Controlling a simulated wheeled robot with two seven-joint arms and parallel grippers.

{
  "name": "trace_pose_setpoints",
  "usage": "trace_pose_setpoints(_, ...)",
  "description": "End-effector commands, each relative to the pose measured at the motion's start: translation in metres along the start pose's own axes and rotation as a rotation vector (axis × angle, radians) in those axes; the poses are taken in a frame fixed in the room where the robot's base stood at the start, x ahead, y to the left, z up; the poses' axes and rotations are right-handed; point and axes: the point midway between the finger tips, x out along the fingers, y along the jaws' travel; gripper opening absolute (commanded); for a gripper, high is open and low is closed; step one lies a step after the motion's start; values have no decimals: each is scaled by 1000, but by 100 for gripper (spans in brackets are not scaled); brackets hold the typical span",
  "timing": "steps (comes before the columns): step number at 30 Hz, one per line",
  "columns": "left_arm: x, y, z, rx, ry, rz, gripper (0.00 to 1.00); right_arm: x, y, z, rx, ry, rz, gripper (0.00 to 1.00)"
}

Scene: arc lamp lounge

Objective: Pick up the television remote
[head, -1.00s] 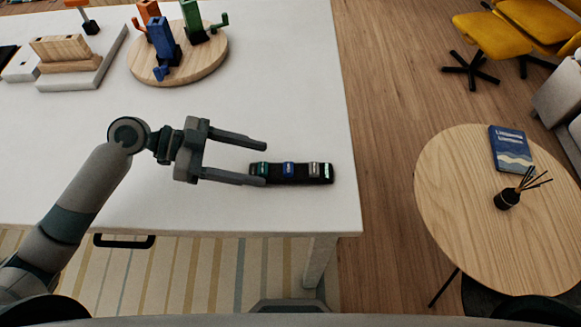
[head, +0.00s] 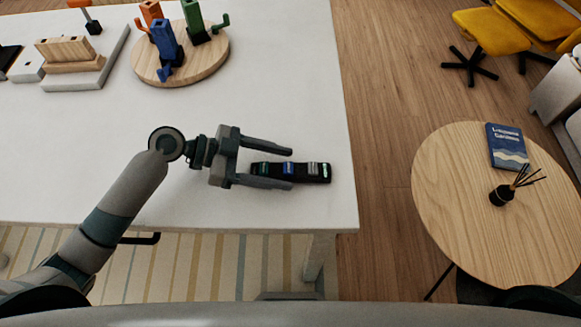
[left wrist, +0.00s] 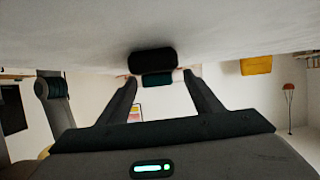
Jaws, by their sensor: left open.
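The television remote (head: 315,173) is a dark bar with teal, blue and grey bands, lying on the white table near its right end. My left gripper (head: 291,168) is open, with one finger along the far side of the remote and the other along its near side. The remote's left part lies between the fingers, and its right end sticks out past the fingertips. In the left wrist view the remote (left wrist: 153,62) shows end-on, as a dark rounded block with a teal band, just beyond and between the fingertips (left wrist: 160,80). My right gripper is not in view.
The white table (head: 90,140) is clear around the remote. A round wooden board (head: 205,65) with orange, blue and green pieces stands at the back. A round side table (head: 450,220) holds a blue book (head: 508,147) and a reed diffuser (head: 502,195).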

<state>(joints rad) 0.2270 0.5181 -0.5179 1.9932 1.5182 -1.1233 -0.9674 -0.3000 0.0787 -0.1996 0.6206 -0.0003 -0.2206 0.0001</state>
Motion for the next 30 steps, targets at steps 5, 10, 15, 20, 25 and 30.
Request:
trace_pose_setpoints(5, 20, 0, -3, -3, 1, 0, 59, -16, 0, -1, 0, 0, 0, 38)
trace_pose_setpoints(10, 30, 0, 0, -1, 0, 0, 59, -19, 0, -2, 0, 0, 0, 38)
trace_pose_setpoints(15, 31, 0, 1, -1, -1, 0, 59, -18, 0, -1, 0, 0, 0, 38)
trace_pose_setpoints(20, 30, 0, 1, -1, -1, 0, 59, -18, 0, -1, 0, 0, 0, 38)
trace_pose_setpoints(25, 30, 0, 1, -1, -1, 0, 47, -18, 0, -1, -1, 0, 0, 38)
trace_pose_setpoints(30, 30, 0, 1, -1, -1, 0, 11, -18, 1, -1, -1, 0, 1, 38)
